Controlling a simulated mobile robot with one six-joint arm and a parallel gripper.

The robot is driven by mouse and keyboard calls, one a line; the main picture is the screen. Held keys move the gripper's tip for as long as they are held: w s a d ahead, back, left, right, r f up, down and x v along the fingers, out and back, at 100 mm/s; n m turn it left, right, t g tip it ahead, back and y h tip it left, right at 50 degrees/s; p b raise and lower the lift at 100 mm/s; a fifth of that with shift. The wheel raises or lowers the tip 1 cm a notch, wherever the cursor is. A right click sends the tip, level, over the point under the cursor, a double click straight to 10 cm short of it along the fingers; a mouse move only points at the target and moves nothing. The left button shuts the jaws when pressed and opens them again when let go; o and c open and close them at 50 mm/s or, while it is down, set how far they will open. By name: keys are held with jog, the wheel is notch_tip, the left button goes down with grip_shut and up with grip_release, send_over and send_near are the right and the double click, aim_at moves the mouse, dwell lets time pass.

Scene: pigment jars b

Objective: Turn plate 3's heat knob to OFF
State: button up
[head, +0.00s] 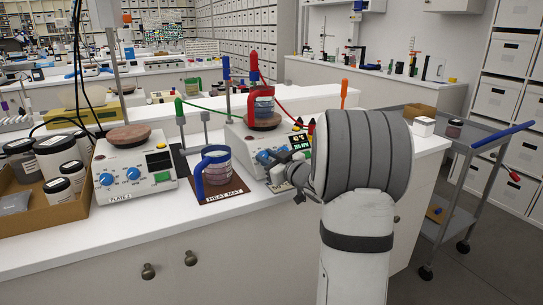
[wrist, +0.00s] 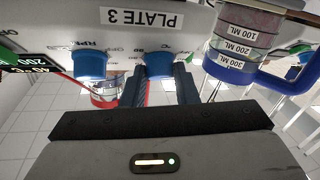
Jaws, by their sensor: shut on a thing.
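Plate 3 (head: 240,140) is a white hotplate in the middle of the bench, partly hidden behind my arm. The wrist view is upside down and shows its PLATE 3 label (wrist: 142,18) and two blue knobs. My gripper (wrist: 160,75) is shut on the heat knob (wrist: 160,60), the one by the °C marking, with one dark finger on each side. The RPM knob (wrist: 90,65) stands free beside it. In the head view my gripper (head: 287,175) is at the plate's front face. The heat knob's pointer direction cannot be read. The display (head: 298,142) shows 43 °C and 200 RPM.
A blue-handled beaker (head: 216,170) stands on the heat mat (head: 220,197), close left of my gripper. A red-handled beaker (head: 263,103) stands on plate 3's top. Plate 2 (head: 133,170) and a box of jars (head: 55,212) are farther left. A cart (head: 480,140) is at right.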

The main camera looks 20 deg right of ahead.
jog(key=shift+d+n+y, duration=0.1)
jog(key=shift+n+y, duration=0.4)
jog(key=shift+n, duration=0.3)
jog(key=shift+g+p, duration=0.3)
jog(key=o, duration=1)
jog(key=v, duration=0.7)
jog(key=shift+s+d, duration=0.2)
jog(key=shift+s, duration=0.2)
